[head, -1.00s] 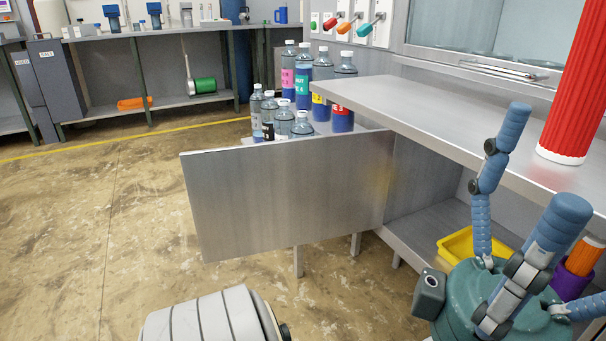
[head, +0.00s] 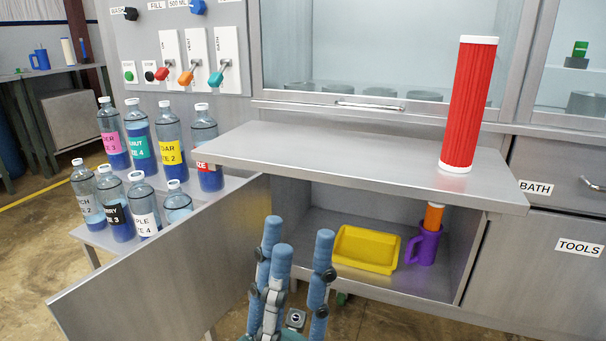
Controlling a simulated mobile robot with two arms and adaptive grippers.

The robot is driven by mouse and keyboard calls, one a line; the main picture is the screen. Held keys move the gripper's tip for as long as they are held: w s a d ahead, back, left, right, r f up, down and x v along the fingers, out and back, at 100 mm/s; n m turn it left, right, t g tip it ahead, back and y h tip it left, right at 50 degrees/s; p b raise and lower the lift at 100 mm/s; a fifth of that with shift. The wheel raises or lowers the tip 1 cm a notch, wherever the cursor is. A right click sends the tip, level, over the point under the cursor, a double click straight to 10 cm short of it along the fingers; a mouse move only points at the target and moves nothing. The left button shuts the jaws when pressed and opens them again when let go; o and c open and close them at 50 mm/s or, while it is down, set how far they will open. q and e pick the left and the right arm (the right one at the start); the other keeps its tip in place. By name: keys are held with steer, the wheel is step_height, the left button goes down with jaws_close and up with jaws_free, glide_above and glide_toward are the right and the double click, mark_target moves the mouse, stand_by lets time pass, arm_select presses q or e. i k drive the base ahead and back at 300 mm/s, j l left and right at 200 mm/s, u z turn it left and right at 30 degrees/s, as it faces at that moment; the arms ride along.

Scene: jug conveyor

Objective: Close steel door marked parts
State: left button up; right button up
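A plain steel door (head: 165,265) stands wide open, swung out to the left from the left side of a cabinet (head: 300,215). No label shows on the face I see, so I cannot read "parts" on it. The cabinet holds a yellow tray (head: 367,249) and a purple mug (head: 424,245) with an orange object in it. My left gripper (head: 298,240) is at the bottom middle, its blue fingers spread and empty. It appears in front of the opening, to the right of the door panel; I see no contact. My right gripper is not in view.
A steel counter (head: 350,155) overhangs the cabinet and bears a ribbed red cylinder (head: 469,105). Several labelled bottles (head: 170,145) stand on a lower shelf behind the door. A drawer marked TOOLS (head: 560,270) is at the right. Floor is free at the lower left.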

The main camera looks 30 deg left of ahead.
mark_target(177, 283)
steer(key=k+j+z, duration=0.1)
steer(key=j, duration=0.35)
steer(key=k+j+z, duration=0.1)
steer(key=j, duration=0.35)
steer(key=k+j, duration=0.3)
steer(key=j, duration=0.15)
steer(key=k+j+z, duration=0.15)
steer(key=j, duration=0.3)
steer(key=k+j+z, duration=0.1)
steer(key=k+j, duration=0.15)
steer(key=j, duration=0.15)
steer(key=k+j+z, duration=0.1)
steer(key=j, duration=0.3)
steer(key=k+j, duration=0.35)
steer(key=j+z, duration=0.2)
steer(key=j, duration=1.2)
steer(key=k+u, duration=0.35)
steer(key=k, duration=0.05)
